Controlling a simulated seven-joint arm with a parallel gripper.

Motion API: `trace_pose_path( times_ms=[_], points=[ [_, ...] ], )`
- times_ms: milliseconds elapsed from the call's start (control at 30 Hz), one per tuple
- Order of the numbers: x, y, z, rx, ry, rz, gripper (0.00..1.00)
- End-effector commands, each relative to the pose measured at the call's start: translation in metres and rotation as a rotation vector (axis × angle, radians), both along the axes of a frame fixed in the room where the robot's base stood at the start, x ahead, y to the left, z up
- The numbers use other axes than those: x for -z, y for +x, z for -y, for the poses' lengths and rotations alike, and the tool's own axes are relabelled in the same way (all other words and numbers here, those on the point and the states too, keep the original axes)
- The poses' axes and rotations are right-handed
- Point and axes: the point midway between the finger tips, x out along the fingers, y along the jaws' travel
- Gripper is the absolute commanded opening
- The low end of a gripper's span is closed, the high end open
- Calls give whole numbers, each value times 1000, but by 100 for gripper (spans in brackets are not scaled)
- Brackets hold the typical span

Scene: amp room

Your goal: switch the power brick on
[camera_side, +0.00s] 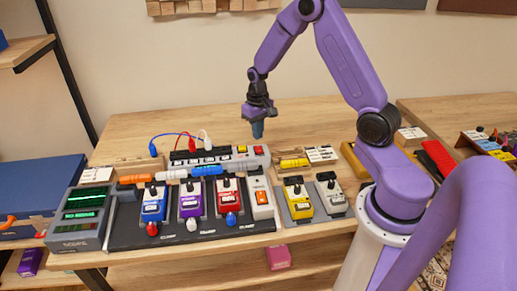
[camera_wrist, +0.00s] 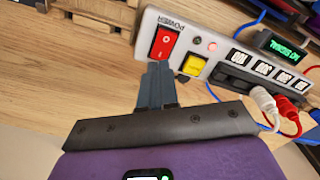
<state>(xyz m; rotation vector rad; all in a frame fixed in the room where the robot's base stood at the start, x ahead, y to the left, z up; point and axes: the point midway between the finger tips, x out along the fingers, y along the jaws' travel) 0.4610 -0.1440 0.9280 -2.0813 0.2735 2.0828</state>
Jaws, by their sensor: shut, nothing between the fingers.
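The power brick (camera_side: 222,158) is a long grey unit at the back of the pedal board in the side view. In the wrist view its pale end (camera_wrist: 148,25) carries a red rocker switch (camera_wrist: 163,43) beside the word POWER and a yellow button (camera_wrist: 194,64). The rocker's exact tilt is hard to tell. A small light beside the button looks red. My gripper (camera_side: 257,134) is shut and empty, pointing down above the table behind the brick's right end. In the wrist view its fingertips (camera_wrist: 158,68) appear just short of the red switch; contact cannot be judged.
White and red plugs (camera_wrist: 264,101) with cables stand in the brick. A small green display (camera_wrist: 285,46) reads NO SIGNAL. Coloured pedals (camera_side: 190,204) line the front, a scope (camera_side: 82,217) stands at left. Bare table lies behind the brick.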

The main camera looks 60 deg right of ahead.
Motion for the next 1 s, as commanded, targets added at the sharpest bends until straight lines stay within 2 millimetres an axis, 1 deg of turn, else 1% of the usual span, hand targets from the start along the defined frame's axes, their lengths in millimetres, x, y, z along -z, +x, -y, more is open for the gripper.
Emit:
trace_pose_path(
  times_ms=[433, 567, 833, 933, 967, 1000],
  points=[
    [-30, 0, 0, 0, -1, 3, 0],
    [-33, 0, 0, 1, 0, 0, 0],
    [-34, 0, 0, -1, 0, 1, 0],
    [-38, -1, -9, -25, -1, 3, 0],
    [-40, -3, -14, -40, 0, 4, 0],
    [-44, -5, -23, -68, 0, 5, 0]
  ],
)
